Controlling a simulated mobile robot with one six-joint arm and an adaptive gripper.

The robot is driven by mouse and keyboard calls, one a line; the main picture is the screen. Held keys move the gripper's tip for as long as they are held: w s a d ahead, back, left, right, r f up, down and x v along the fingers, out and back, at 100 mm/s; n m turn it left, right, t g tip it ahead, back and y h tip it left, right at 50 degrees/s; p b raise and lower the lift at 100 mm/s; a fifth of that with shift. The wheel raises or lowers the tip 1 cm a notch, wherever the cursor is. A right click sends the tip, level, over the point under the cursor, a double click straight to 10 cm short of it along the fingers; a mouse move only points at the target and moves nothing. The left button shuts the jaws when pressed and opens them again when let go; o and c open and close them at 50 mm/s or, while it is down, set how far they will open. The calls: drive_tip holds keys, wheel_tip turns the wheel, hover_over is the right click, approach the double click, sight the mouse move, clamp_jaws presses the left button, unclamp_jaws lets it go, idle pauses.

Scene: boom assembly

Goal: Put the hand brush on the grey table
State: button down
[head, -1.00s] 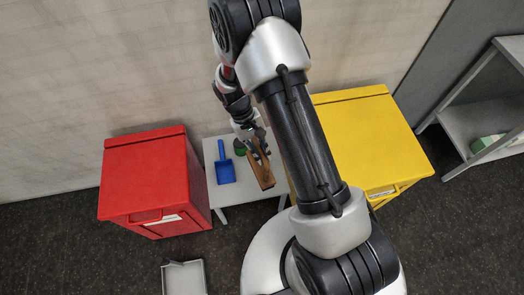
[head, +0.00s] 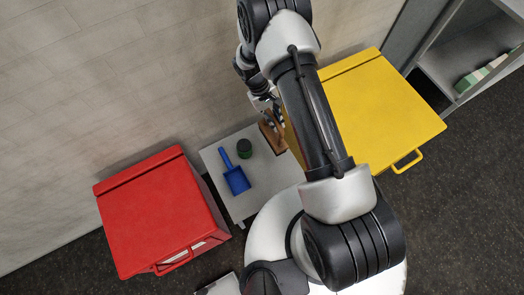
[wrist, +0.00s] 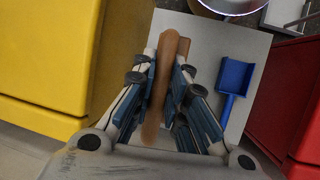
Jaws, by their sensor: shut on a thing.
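The hand brush (head: 270,136) is brown and wooden, and my arm partly hides it in the head view. My gripper (wrist: 166,78) is shut on the hand brush (wrist: 165,88), which runs lengthwise between the fingers in the wrist view. The small grey table (head: 243,205) stands between a red and a yellow box. The brush is over the table's right part in the head view. The table top (wrist: 213,42) also shows behind the brush in the wrist view. I cannot tell whether the brush touches the table.
The red box (head: 160,215) is to the left and the yellow box (head: 380,110) to the right. A grey shelf (head: 465,50) stands at the far right.

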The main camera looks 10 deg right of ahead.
sight(273, 143)
wheel_tip(273, 143, down, 18)
drive_tip(key=b, duration=0.5)
drive_tip(key=shift+f+b, duration=0.15)
drive_tip(key=shift+b, duration=0.15)
drive_tip(key=c, duration=2)
unclamp_jaws()
drive_tip(key=shift+c, duration=0.2)
drive_tip(key=o, duration=0.5)
drive_tip(key=shift+c, duration=0.2)
